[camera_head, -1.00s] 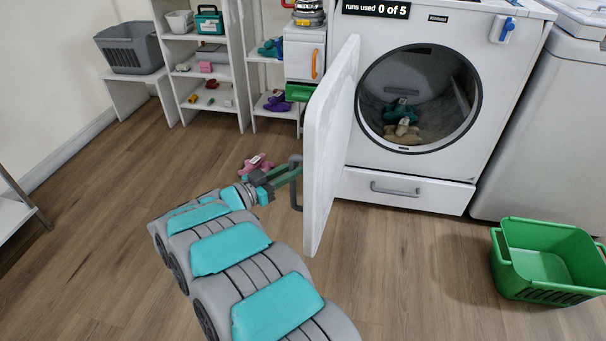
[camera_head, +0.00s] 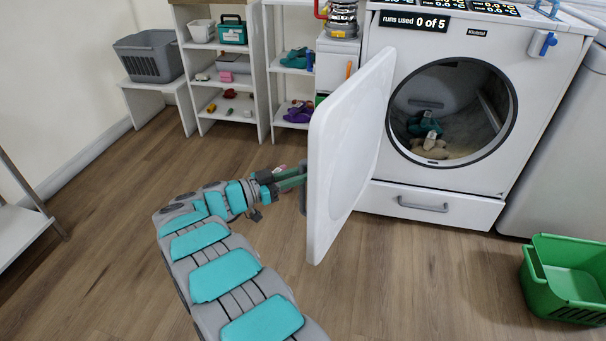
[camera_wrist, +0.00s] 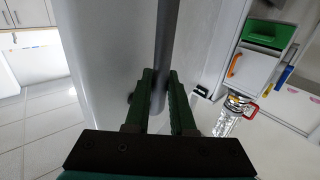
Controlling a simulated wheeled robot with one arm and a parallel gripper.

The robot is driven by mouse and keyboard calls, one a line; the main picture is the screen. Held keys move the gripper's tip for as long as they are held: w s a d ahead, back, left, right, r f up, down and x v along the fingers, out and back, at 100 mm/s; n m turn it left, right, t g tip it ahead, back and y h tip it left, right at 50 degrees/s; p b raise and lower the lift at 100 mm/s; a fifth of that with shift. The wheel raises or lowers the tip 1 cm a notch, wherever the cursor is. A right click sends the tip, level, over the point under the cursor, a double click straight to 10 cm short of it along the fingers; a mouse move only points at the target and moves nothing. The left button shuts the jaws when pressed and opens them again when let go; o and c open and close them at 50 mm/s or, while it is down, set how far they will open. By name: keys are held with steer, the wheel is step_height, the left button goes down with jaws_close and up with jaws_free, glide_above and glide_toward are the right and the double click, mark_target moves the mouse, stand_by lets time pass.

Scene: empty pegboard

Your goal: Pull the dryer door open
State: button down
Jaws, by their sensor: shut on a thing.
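The dryer (camera_head: 470,165) is white with a round dark opening, and its door (camera_head: 348,150) stands wide open, swung out to the left. Inside the drum (camera_head: 450,100) lie a teal item (camera_head: 425,122) and a beige item (camera_head: 430,147). My gripper (camera_head: 303,176) is at the outer face of the door, its fingertips partly hidden behind the door edge. In the wrist view, the green fingers (camera_wrist: 160,100) are shut around the grey bar handle (camera_wrist: 165,45) of the door (camera_wrist: 110,60).
A green basket (camera_head: 565,280) stands on the floor at the right. Shelves (camera_head: 225,75) and a grey basket (camera_head: 149,57) are at the back left. A drawer (camera_head: 430,205) is below the dryer opening.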

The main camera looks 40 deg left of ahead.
steer(key=c, duration=0.8)
jaws_free()
steer(key=shift+o, duration=0.2)
steer(key=v, duration=0.7)
steer(key=shift+s+b, duration=0.35)
steer(key=shift+b, duration=0.05)
steer(key=shift+s+a, duration=0.1)
steer(key=shift+a, duration=0.05)
